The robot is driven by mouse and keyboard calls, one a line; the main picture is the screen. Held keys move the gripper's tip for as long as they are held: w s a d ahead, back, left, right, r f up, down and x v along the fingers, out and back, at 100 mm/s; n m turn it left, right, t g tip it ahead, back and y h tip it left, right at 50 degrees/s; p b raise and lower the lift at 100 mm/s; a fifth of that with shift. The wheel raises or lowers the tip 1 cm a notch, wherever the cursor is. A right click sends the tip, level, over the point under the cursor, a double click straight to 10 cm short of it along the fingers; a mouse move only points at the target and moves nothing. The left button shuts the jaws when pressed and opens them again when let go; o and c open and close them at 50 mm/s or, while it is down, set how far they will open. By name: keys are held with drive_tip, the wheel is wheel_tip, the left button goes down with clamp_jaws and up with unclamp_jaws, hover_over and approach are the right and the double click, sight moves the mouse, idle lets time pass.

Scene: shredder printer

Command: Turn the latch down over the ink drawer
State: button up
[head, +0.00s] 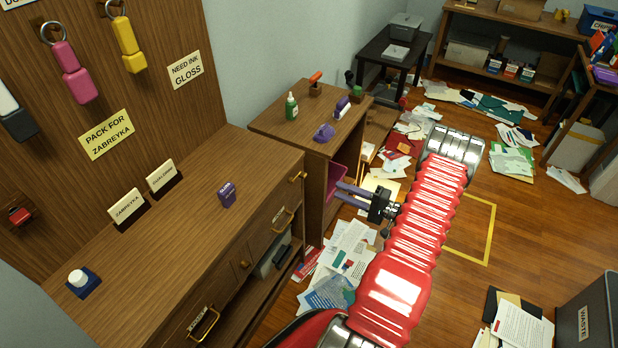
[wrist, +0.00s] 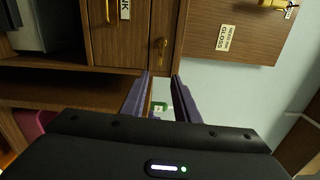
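The brass latch (head: 299,176) sits at the upper right corner of the cabinet front, above and to the right of the ink drawer (head: 264,226). In the wrist view, rolled sideways, the latch (wrist: 160,44) shows beside the drawer's INK label (wrist: 126,9); it does not hang down over the drawer. The drawer looks closed, with a brass handle. My gripper (head: 337,191) is to the right of the latch, apart from it. Its two purple fingers are apart and empty; in the wrist view the gripper (wrist: 161,77) has the latch just beyond its fingertips.
A purple ink bottle (head: 227,194) stands on the drawer cabinet's top. Papers (head: 345,252) litter the floor. A waste bin (head: 590,315) is at lower right.

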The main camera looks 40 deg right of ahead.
drive_tip(key=shift+f, duration=0.1)
idle(0.3)
drive_tip(key=x, duration=1.3)
drive_tip(key=shift+w, duration=0.4)
clamp_jaws()
